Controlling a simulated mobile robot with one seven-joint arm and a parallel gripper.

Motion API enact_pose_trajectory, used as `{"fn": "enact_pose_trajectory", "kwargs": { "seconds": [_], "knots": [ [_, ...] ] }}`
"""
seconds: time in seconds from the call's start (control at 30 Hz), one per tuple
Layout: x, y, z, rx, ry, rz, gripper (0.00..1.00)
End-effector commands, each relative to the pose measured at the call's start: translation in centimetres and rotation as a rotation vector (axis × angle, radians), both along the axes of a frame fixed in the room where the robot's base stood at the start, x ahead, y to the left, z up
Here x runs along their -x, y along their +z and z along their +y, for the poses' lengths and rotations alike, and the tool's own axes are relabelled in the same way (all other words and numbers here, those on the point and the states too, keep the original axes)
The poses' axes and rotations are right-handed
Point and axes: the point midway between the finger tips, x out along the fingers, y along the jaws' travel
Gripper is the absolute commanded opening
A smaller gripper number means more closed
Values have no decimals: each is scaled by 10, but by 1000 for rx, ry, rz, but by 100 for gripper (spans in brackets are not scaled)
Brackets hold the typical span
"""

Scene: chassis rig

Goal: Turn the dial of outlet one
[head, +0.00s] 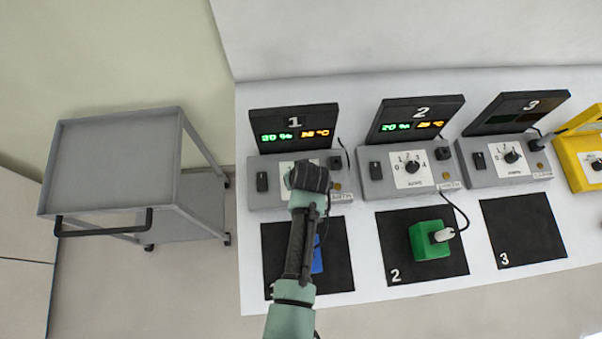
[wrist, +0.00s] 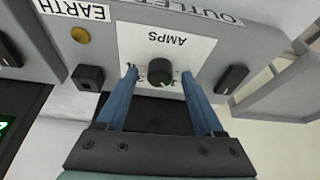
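Outlet one (head: 262,203) is a grey box on the white bench under a black display marked 1. Its black dial (wrist: 159,72) sits on a white AMPS plate (wrist: 180,48), seen upside down in the wrist view. My gripper (wrist: 159,75) is open, with one blue finger on each side of the dial. Gaps show between the fingers and the knob in this view. How deep the fingertips reach is hard to tell. In the head view my gripper and wrist hide the dial. A black rocker switch (head: 262,181) is left of the plate.
Outlet two (head: 372,187) and outlet three (head: 477,177) stand to the right. A green block (head: 425,243) with a plug is on mat 2 (head: 395,265). A blue block (head: 317,262) is partly behind my arm. A grey cart (head: 115,160) stands left of the bench.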

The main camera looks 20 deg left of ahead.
Motion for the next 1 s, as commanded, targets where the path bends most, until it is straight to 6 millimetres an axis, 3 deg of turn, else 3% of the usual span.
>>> {"fn": "enact_pose_trajectory", "kwargs": {
  "seconds": [0.37, 1.0],
  "knots": [
    [2, 7, -1, -1, -1, -2, 69],
    [35, 97, -19, 0, -2, -3, 69]
  ]
}}
